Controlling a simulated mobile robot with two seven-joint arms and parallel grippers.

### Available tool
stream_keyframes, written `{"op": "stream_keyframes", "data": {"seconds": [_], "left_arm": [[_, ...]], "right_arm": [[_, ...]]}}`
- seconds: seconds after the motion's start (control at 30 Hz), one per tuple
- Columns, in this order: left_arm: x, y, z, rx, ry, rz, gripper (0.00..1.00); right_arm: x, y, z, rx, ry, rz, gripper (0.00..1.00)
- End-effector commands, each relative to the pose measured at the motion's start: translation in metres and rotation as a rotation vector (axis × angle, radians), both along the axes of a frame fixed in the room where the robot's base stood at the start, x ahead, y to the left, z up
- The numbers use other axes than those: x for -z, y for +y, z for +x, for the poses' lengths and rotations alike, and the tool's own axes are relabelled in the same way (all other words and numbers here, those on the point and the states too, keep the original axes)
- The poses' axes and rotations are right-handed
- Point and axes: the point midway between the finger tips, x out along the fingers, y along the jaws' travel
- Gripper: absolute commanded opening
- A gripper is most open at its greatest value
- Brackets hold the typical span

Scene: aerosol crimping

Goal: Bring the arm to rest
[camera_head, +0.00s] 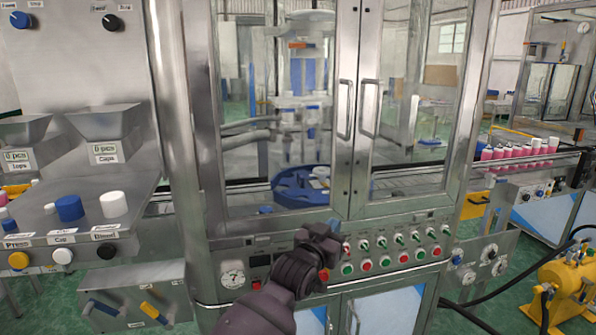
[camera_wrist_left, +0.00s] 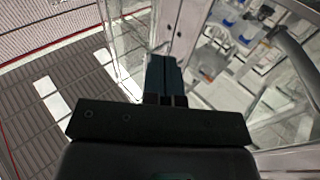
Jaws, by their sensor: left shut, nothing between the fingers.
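My left gripper (camera_head: 322,240) is in front of the steel machine cabinet, over the upper edge of its button panel. My left arm comes in from the bottom of the head view. In the left wrist view the two fingers (camera_wrist_left: 164,78) are together, with nothing between them. The cabinet's glass doors (camera_head: 345,110) are closed, and their handles stand out above the gripper. I cannot tell how far the fingertips are from the cabinet face. My right gripper is not in view.
A panel of green and red buttons (camera_head: 390,248) runs right of my gripper. At left stand a caps station with hoppers (camera_head: 107,125) and large knobs. At right are a conveyor with pink cans (camera_head: 520,150) and a yellow pump (camera_head: 570,285) on the green floor.

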Motion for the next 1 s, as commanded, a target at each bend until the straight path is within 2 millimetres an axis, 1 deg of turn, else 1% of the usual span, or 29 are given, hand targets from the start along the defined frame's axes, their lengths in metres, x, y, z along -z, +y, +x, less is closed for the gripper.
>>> {"op": "stream_keyframes", "data": {"seconds": [0.03, 0.1, 0.27, 0.3, 0.47, 0.6, 0.77, 0.87, 0.9, 0.97, 1.0], "left_arm": [[0.012, 0.017, -0.006, -0.023, 0.012, -0.002, 0.0], [0.029, 0.042, -0.016, -0.058, 0.029, -0.003, 0.0], [0.069, 0.098, -0.044, -0.139, 0.075, 0.003, 0.0], [0.079, 0.112, -0.052, -0.158, 0.089, 0.006, 0.0], [0.12, 0.163, -0.09, -0.235, 0.146, 0.025, 0.0], [0.154, 0.205, -0.128, -0.299, 0.202, 0.048, 0.0], [0.191, 0.248, -0.178, -0.367, 0.275, 0.081, 0.0], [0.213, 0.273, -0.212, -0.407, 0.323, 0.104, 0.0], [0.222, 0.282, -0.226, -0.42, 0.345, 0.114, 0.0], [0.235, 0.295, -0.248, -0.441, 0.378, 0.128, 0.0], [0.243, 0.304, -0.263, -0.454, 0.401, 0.138, 0.0]], "right_arm": [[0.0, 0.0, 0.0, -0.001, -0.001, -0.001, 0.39], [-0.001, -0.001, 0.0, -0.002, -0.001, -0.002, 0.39], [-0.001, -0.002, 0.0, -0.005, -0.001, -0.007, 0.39], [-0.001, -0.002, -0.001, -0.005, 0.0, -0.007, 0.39], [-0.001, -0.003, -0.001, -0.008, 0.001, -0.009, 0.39], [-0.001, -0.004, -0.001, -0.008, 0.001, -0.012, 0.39], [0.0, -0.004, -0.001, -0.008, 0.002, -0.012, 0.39], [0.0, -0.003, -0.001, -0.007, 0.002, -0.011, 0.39], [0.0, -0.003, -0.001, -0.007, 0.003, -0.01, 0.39], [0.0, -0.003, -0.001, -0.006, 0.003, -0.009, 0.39], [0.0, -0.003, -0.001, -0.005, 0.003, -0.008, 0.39]]}}
